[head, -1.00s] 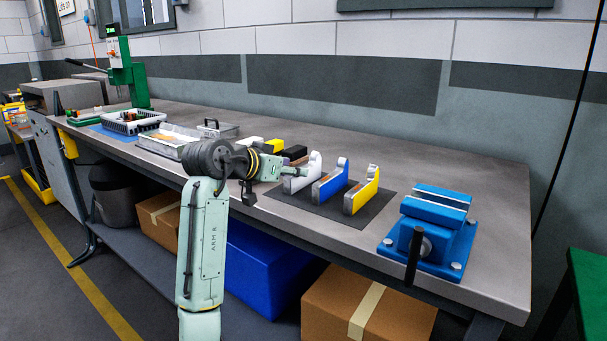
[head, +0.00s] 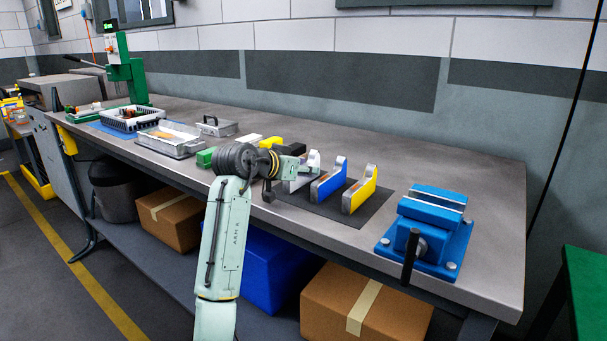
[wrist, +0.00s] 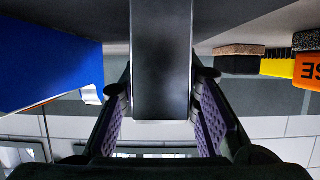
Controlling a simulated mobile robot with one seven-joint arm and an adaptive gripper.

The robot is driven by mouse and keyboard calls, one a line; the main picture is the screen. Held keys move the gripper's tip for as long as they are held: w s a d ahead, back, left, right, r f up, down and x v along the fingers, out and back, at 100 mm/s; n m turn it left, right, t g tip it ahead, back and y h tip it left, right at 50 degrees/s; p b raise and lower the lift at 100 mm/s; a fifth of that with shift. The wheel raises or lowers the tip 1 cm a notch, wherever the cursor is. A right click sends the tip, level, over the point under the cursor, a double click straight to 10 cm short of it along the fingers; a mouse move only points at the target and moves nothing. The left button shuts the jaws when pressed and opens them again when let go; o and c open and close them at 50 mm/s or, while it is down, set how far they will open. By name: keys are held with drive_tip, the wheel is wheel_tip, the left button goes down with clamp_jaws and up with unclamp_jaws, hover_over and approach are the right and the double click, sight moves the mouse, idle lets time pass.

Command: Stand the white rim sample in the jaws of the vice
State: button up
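The white rim sample (head: 313,164) stands upright on the dark mat, at the left of the row of samples, partly covered by my gripper. My gripper (head: 304,172) reaches it from the left. In the wrist view a grey-looking bar (wrist: 162,70), apparently this sample in shade, lies between the two purple-padded fingers (wrist: 164,100). The fingers are open around it, with narrow gaps beside the bar; contact at the far tips is unclear. The blue vice (head: 430,228) stands at the bench's right end, its jaws on top empty.
A blue sample (head: 328,184) and a yellow sample (head: 359,190) stand right of the white one; the blue also shows in the wrist view (wrist: 45,55). Several blocks, including a yellow one (head: 270,142), lie behind my gripper. The bench (head: 400,160) is clear behind the mat and vice.

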clamp_jaws()
idle(0.6)
drive_tip(key=shift+r, duration=0.2)
